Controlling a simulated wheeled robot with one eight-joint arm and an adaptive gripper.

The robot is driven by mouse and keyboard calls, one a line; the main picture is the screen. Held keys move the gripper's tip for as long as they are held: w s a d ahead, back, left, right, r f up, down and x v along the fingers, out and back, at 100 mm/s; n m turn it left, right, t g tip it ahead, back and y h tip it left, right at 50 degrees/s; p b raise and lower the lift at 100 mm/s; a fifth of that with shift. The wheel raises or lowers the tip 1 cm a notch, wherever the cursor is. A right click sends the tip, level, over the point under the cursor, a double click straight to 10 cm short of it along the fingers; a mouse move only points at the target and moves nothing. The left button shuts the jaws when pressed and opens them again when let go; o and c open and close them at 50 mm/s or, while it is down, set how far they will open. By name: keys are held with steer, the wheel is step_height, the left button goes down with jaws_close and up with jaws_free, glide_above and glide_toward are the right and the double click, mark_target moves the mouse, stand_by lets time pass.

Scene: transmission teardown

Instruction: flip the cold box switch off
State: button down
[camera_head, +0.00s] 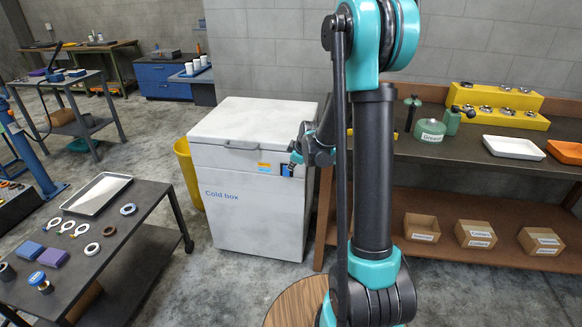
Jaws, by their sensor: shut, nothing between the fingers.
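The white cold box (240,215) stands on the floor at the centre, with its lid down and "Cold box" lettered in blue on its front. An orange and blue label (264,167) is on the upper right of the front. Right of it is a small dark and blue panel (287,171), which may hold the switch. My gripper (295,157) is shut and empty, at the panel's upper edge in the picture. I cannot tell whether it touches the panel. The switch lever and its position are too small and partly hidden to make out.
A yellow bin (188,172) stands left of the cold box. A dark workbench (470,150) with trays and a yellow rack is on the right, close to my arm. A cart with small parts (150,205) stands at front left. Floor before the box is clear.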

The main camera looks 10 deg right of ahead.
mark_target(287, 173)
steer(key=shift+s+a+f, duration=0.1)
steer(key=shift+s+f, duration=0.2)
steer(key=shift+f, duration=0.2)
steer(key=x, duration=0.4)
steer(key=w+d+x, duration=0.1)
steer(key=x, duration=0.3)
steer(key=w+r+x, duration=0.1)
steer(key=x, duration=0.3)
steer(key=shift+d, duration=0.25)
steer(key=shift+w+d, duration=0.1)
steer(key=shift+w, duration=0.3)
